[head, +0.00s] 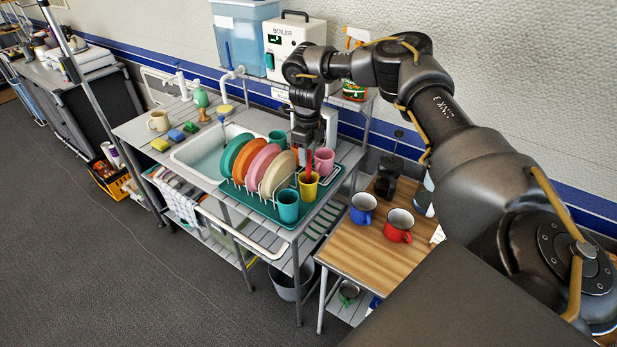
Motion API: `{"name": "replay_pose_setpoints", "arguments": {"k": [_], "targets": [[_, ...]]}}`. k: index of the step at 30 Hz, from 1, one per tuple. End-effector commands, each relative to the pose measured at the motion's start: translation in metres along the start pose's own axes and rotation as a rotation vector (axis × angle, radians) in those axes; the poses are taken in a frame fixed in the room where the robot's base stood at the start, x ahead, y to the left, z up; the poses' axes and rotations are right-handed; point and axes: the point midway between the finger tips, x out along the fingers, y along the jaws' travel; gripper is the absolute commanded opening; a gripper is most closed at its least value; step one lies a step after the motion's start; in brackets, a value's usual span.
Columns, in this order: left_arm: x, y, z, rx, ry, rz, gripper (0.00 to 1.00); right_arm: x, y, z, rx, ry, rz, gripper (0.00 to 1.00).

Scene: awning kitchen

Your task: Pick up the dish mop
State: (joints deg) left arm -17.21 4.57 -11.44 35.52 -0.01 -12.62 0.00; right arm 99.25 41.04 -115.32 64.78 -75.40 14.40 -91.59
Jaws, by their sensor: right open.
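No dish mop can be made out for certain. A slim red upright thing (308,163) stands in or just behind the yellow mug (309,187) at the right end of the dish rack; its head cannot be made out. A thin blue-tipped tool (222,120) is at the back edge of the sink (205,155), also too small to name. My right gripper (302,157) is open and points down over the rack's right end, close beside the red thing. Whether they touch cannot be told. My left gripper is out of view.
Coloured plates (262,165) stand in the teal rack (260,207), with teal (288,206) and pink (324,161) mugs near my right gripper. A boiler (290,45) stands behind. Blue (363,208) and red (398,226) mugs sit on the wooden table (350,255).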

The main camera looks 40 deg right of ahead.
Motion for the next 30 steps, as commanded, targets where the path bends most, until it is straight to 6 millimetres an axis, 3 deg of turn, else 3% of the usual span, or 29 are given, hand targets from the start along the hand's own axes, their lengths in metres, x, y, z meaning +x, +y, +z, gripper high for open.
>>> {"name": "replay_pose_setpoints", "arguments": {"k": [2, 7, 16, 25, 30], "targets": [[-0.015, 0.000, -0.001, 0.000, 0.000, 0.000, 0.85, 0.008, 0.000, -0.003, 0.001, 0.005, 0.001, 0.43], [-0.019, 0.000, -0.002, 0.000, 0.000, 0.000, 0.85, 0.030, 0.001, -0.003, 0.001, 0.003, 0.001, 0.43], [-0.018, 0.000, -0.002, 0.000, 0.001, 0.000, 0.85, 0.036, 0.000, -0.002, 0.001, 0.000, 0.000, 0.41], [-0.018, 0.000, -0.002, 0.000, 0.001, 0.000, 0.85, 0.035, 0.000, -0.002, 0.001, 0.000, 0.000, 0.02], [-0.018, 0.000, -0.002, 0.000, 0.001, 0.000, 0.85, 0.035, 0.000, -0.002, 0.001, 0.000, 0.000, 0.00]]}}
